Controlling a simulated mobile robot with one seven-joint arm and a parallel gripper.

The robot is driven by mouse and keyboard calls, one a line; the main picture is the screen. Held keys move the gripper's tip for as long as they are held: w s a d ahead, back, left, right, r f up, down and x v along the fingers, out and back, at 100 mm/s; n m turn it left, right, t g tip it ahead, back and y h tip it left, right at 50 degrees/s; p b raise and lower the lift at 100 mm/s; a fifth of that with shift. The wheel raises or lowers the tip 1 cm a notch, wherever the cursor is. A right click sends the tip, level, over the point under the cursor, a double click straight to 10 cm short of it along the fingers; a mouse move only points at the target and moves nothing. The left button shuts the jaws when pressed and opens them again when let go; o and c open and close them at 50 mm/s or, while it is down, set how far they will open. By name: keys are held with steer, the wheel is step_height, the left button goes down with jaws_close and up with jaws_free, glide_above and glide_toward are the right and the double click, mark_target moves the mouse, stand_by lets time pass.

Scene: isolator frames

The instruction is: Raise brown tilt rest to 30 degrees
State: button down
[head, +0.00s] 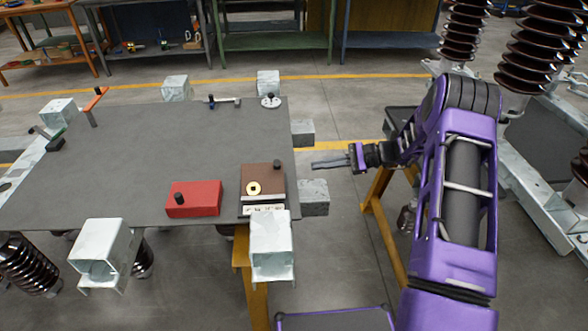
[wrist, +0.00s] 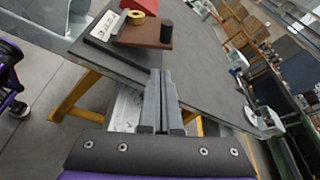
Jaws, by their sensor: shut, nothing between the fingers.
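The brown tilt rest (head: 262,175) lies near the right front edge of the grey table.
A red block (head: 193,198) with a black knob sits left of the rest. Pale metal blocks (head: 312,197) stick out along the table's edges. A small round white part (head: 270,101) lies at the far right corner. The middle of the grey table (head: 150,150) is clear.

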steer(key=x, duration=1)
steer(key=shift+w, duration=0.1)
steer(key=shift+s+r, duration=0.3)
steer(key=shift+r, duration=0.25)
steer(key=shift+d, duration=0.15)
